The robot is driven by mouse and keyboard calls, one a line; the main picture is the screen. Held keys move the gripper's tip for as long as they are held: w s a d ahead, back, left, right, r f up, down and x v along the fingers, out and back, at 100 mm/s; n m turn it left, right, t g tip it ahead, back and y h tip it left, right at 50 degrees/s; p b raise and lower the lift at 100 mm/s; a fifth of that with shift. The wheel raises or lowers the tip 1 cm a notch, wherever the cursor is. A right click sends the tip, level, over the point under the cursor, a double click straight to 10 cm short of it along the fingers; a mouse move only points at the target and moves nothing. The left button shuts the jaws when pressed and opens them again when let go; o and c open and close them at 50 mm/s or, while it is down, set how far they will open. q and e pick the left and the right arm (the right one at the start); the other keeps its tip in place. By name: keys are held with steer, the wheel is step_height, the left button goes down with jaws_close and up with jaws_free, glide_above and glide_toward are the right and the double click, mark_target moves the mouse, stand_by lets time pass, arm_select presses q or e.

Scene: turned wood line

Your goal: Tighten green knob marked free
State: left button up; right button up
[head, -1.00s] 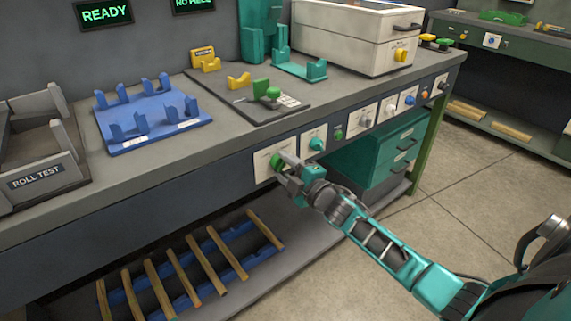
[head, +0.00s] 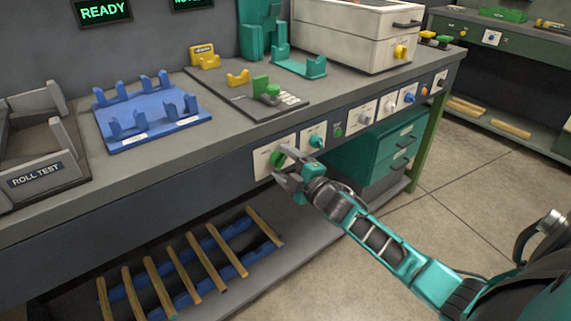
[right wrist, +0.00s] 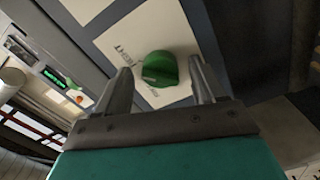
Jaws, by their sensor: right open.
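A green knob (head: 276,159) sits on a white plate (head: 263,163) at the left end of the panel row on the bench's front edge. My right gripper (head: 281,166) is open in front of it. In the right wrist view the green knob (right wrist: 160,69) shows between and beyond the two fingers of the right gripper (right wrist: 161,80), with a gap on each side. My left gripper is not in view.
More panel plates run to the right, with a teal knob (head: 316,141) closest. A blue rack (head: 150,120) and a grey roll test fixture (head: 45,165) stand on the bench. Wooden rods lie on the shelf below. A teal drawer unit (head: 385,150) stands under the bench at right.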

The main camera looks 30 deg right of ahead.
steer(key=s+d+p, duration=0.1)
steer(key=s+p, duration=0.1)
steer(key=s, duration=1.1)
steer(key=shift+w, duration=0.1)
